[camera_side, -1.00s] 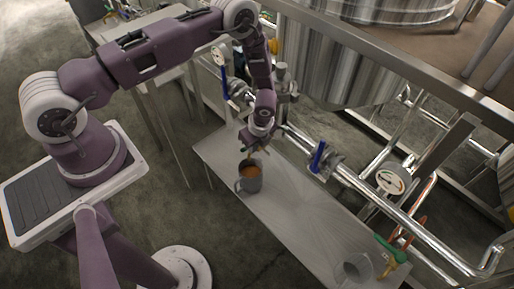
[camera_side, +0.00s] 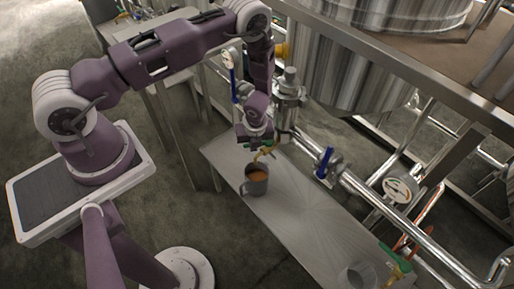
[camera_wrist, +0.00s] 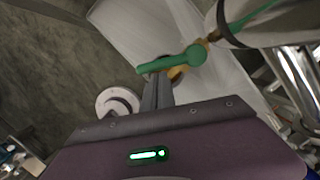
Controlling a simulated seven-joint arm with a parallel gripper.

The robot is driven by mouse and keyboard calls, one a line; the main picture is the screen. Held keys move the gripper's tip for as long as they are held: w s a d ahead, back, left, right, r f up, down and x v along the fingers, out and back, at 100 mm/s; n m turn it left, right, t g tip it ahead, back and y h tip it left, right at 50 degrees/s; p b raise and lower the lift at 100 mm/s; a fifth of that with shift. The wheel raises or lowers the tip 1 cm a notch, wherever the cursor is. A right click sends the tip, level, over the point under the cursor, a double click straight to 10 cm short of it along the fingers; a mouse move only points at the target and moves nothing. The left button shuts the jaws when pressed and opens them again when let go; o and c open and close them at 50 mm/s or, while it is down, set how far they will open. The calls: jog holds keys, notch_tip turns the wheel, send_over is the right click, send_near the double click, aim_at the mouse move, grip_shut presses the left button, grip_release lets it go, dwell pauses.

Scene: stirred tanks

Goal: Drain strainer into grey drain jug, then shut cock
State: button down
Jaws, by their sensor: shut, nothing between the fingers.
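The grey drain jug (camera_side: 256,189) stands upright on the steel bench with orange-brown liquid in it. The strainer (camera_side: 290,96) is a steel cylinder on the pipe behind my gripper; a steel body also shows in the wrist view (camera_wrist: 262,24). A brass cock (camera_side: 265,153) sits just above the jug. Its green lever (camera_wrist: 168,63) lies across the wrist view. My gripper (camera_wrist: 160,80) is shut and empty, its fingertips close beside the lever; I cannot tell if they touch. No falling stream is discernible.
The bench (camera_side: 305,228) is clear between the jug and a clear vessel (camera_side: 356,275) at its right end, near another green-handled cock (camera_side: 396,257). A blue-handled valve (camera_side: 325,162) and pipework run along the back. A pressure gauge (camera_side: 398,189) stands at right.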

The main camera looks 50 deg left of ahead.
jog(key=a+m, duration=0.1)
jog(key=m, duration=0.2)
jog(key=a+m, duration=0.1)
jog(key=shift+w+a+m+t+h, duration=0.3)
jog(key=shift+w, duration=0.1)
jog(key=shift+w+a+m+t+h, duration=0.15)
jog(key=shift+w+a+m+h, duration=0.1)
jog(key=shift+w+a+m, duration=0.65)
jog(key=shift+w+a+m+t+h, duration=0.2)
jog(key=shift+w+a+m, duration=0.3)
jog(key=shift+m, duration=0.8)
jog(key=shift+w, duration=0.25)
jog(key=shift+s+r, duration=0.1)
